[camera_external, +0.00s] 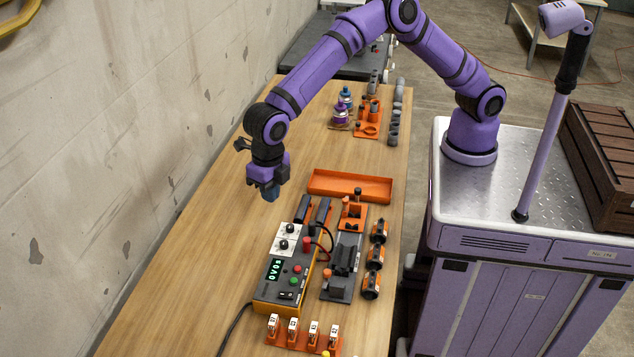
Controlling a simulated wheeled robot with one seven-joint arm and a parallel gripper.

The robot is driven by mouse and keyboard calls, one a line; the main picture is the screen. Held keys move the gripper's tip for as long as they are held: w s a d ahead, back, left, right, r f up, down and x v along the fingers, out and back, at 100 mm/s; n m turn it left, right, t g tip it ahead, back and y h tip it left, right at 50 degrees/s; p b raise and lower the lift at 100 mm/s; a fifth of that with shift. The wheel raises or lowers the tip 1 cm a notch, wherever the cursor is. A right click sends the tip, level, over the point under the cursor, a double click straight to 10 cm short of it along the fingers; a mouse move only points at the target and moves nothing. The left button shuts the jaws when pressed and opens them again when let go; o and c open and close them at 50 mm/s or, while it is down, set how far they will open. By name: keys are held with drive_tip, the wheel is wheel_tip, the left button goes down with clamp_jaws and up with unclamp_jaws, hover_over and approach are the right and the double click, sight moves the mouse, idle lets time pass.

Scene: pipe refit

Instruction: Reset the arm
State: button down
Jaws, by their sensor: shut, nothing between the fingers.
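My gripper (270,193) points down at the end of my purple arm (330,65). It is above the left part of the wooden table (190,265), near the wall side. Its fingers are together with nothing seen between them. It is apart from everything on the table, behind and left of the control box (284,278) and left of the orange tray (350,186). My arm is bent, reaching left from its mount on my base across the table. The small fingertips are hard to make out in detail.
A grey fixture (345,255) stands beside the control box, with several dark fittings (375,257) at its right. An orange rack (303,340) holds white tags in front. A wall (110,130) borders the left; the left table strip is clear.

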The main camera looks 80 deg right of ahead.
drive_tip(key=d+r+m+t, duration=0.1)
drive_tip(key=d+r+m, duration=0.6)
drive_tip(key=d+r, duration=0.7)
drive_tip(key=s+d+r+m+t, duration=0.1)
drive_tip(key=s+d+r+m, duration=0.3)
drive_tip(key=d, duration=0.6)
drive_tip(key=s+d+r+m+t, duration=0.1)
drive_tip(key=s+d+r+m, duration=0.3)
drive_tip(key=d, duration=0.5)
drive_tip(key=s+d+f+m+t, duration=0.1)
drive_tip(key=s+d+m+t, duration=0.1)
drive_tip(key=s+d+m, duration=1.4)
drive_tip(key=s+d, duration=0.4)
drive_tip(key=s, duration=0.3)
drive_tip(key=shift+s+f+m, duration=0.15)
drive_tip(key=shift+f+m, duration=0.2)
drive_tip(key=shift+m, duration=0.05)
drive_tip(key=shift+a, duration=0.1)
